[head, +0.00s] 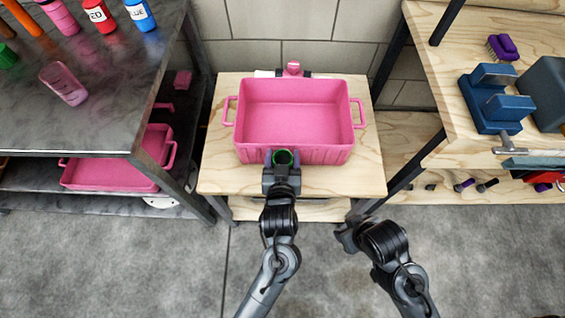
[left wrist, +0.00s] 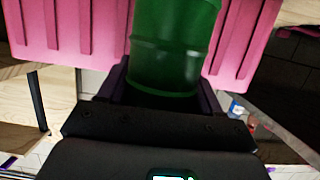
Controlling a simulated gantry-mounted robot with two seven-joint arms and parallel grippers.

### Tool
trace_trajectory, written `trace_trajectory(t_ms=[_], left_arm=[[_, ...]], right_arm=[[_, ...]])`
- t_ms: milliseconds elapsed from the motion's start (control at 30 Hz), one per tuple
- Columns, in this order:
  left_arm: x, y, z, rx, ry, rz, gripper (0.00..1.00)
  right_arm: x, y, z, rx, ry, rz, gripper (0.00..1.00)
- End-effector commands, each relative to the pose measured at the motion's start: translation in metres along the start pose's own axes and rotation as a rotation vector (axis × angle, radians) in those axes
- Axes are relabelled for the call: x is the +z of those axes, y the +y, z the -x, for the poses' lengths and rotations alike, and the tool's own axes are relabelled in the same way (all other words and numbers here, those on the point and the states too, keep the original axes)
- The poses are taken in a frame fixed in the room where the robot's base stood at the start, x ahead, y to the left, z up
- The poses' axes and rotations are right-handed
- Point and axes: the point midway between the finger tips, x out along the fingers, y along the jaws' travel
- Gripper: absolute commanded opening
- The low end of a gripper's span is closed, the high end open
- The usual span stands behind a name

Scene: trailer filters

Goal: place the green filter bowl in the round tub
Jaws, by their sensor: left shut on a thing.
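The green filter bowl (head: 283,157) is a dark green cylinder with an open top. My left gripper (head: 283,160) is shut on it, just outside the near wall of a pink tub (head: 250,115). In the left wrist view the bowl (left wrist: 172,50) stands between the fingers, with the ribbed tub wall (left wrist: 75,28) behind it. This tub is rectangular with side handles, looks empty and sits on a wooden table. No clearly round tub shows. My right gripper (head: 346,236) is over the floor, right of the left arm; whether it is open cannot be told.
A pink clamp-like item (head: 292,68) stands behind the tub. At left, a dark bench (head: 100,60) carries bottles and a clear pink cup (head: 64,84), with another pink tub (head: 110,175) below. At right, a wooden bench (head: 455,100) holds a blue vise (head: 490,98).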

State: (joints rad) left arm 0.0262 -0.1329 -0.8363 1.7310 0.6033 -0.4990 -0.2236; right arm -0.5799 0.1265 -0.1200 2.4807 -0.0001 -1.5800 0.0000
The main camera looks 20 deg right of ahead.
Motion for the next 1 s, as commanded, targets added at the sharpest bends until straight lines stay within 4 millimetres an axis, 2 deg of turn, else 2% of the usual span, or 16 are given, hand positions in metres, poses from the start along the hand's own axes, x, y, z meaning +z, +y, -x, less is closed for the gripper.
trace_trajectory(t_ms=[33, 100, 567, 600, 700, 733, 1000], left_arm=[[0.012, 0.000, -0.004, 0.000, 0.001, -0.001, 0.30], [0.018, 0.000, -0.006, 0.000, 0.002, 0.000, 0.30], [0.022, 0.000, -0.007, 0.000, 0.000, 0.000, 0.30], [0.022, 0.000, -0.007, 0.000, 0.000, 0.000, 0.70], [0.022, 0.000, -0.006, 0.000, 0.000, 0.000, 0.86], [0.022, 0.000, -0.006, 0.000, 0.000, 0.000, 0.90], [0.021, 0.000, -0.006, 0.000, 0.001, 0.000, 0.90]], right_arm=[[0.003, -0.001, -0.010, -0.001, 0.000, -0.001, 0.49], [0.005, -0.001, -0.015, -0.002, -0.001, -0.002, 0.49], [0.004, -0.003, -0.013, -0.008, 0.000, -0.010, 0.49], [0.004, -0.003, -0.013, -0.008, 0.000, -0.010, 0.49], [0.004, -0.003, -0.013, -0.008, 0.000, -0.009, 0.49], [0.004, -0.003, -0.013, -0.008, 0.000, -0.009, 0.49], [0.004, -0.002, -0.013, -0.004, 0.000, -0.005, 0.49]])
